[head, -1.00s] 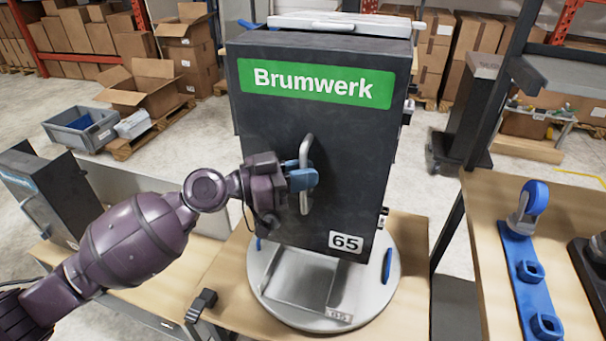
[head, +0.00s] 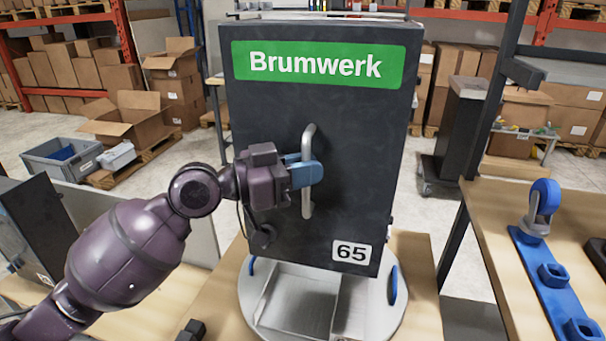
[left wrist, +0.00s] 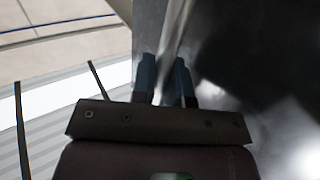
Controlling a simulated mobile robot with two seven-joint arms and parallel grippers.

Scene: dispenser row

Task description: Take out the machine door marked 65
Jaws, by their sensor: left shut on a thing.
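The machine door (head: 340,245) is a dark panel with a green "Brumwerk" label and a white "65" plate at its lower right. It stands upright in the middle of the head view. A light grey vertical bar handle (head: 308,140) is on its face. My left gripper (head: 303,174) is shut on this handle with its blue fingers. In the left wrist view the fingers (left wrist: 166,85) close around the bar. The door hides most of what is behind it, so I cannot tell how far it is from the machine body. My right gripper is not in view.
A round pale turntable (head: 385,318) with blue grips lies below the door on a wooden bench. A blue fixture (head: 550,285) lies on the right-hand bench. A dark machine part (head: 35,225) stands at left. Cartons (head: 140,120) and a grey crate (head: 62,160) are on the floor behind.

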